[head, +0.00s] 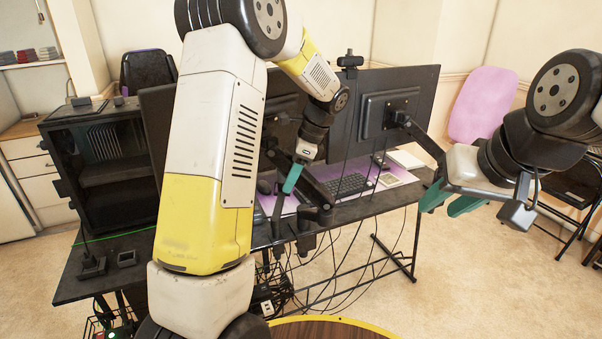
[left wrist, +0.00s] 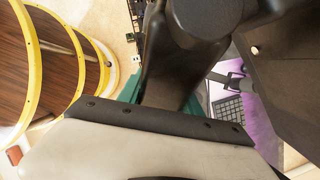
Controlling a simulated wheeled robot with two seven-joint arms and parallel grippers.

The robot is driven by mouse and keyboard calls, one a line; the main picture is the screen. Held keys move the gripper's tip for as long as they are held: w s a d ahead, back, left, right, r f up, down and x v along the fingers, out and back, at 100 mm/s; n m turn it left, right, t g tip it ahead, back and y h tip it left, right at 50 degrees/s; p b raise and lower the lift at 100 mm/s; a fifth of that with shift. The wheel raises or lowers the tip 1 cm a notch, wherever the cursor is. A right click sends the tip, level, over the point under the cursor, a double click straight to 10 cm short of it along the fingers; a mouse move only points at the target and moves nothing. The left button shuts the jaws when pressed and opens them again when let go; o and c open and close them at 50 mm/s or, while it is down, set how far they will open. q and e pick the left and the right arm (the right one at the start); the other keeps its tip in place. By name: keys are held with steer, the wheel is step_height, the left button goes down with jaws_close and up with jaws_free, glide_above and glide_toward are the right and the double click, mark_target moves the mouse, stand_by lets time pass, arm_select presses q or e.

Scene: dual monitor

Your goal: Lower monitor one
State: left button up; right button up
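Two black monitors stand side by side, seen from behind. The right monitor (head: 420,92) shows its mount plate and a jointed arm (head: 425,143). The left monitor (head: 157,112) is largely hidden behind my left arm. Its dark support arm (head: 318,188) slopes down to a clamp at the desk's edge. My left gripper (head: 293,178) is at that arm; one green finger shows. In the left wrist view, a dark arm part (left wrist: 172,75) lies between green finger edges; contact is unclear. My right gripper (head: 450,203) is open and empty, right of the right monitor's arm.
The black desk (head: 140,262) carries a computer case (head: 100,165) at left and a keyboard (head: 350,184) behind the monitors. Cables hang below the desk. A pink chair (head: 483,103) stands behind at right. A yellow-rimmed round wooden top (head: 335,328) is at the front.

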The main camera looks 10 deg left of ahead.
arm_select(q)
jaws_close()
steer(key=shift+s+a+f+h, duration=0.1)
steer(key=shift+a+f+h, duration=0.25)
steer(key=shift+f+h, duration=0.2)
steer(key=shift+a+f+h, duration=0.3)
steer(key=shift+f+h, duration=0.2)
steer(key=shift+h, duration=0.05)
steer(key=o, duration=1)
jaws_free()
steer(key=shift+r, duration=0.15)
steer(key=v, duration=0.7)
steer(key=shift+s+d+r, duration=0.1)
steer(key=shift+r, duration=0.2)
